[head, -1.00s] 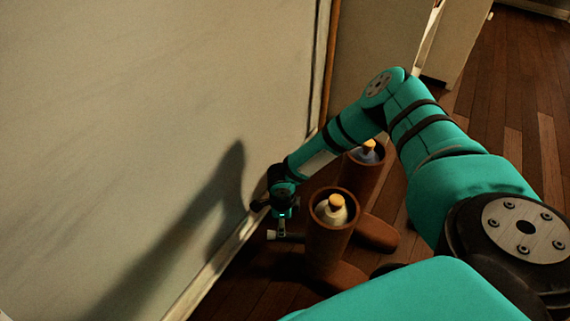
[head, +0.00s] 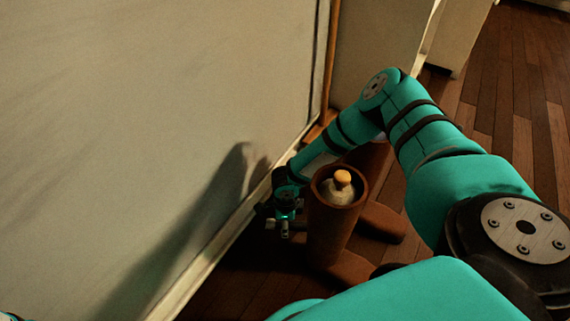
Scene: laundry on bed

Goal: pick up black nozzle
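I cannot make out a black nozzle; dark parts around my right gripper blend with the shadow there. My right gripper (head: 282,226) is low beside the wall, just left of a brown upright cylinder (head: 330,232). Its fingers are small and dark, with pale bits at the tips, and I cannot tell whether they are open or hold anything. A pale bottle with an orange top (head: 342,183) stands inside the cylinder. My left gripper is not in view.
A second brown cylinder (head: 375,163) stands behind the first, partly covered by my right arm. Brown rounded feet (head: 382,222) lie on the wooden floor. The pale wall (head: 130,120) and its baseboard (head: 215,248) run close along the left. Floor is clear at the upper right.

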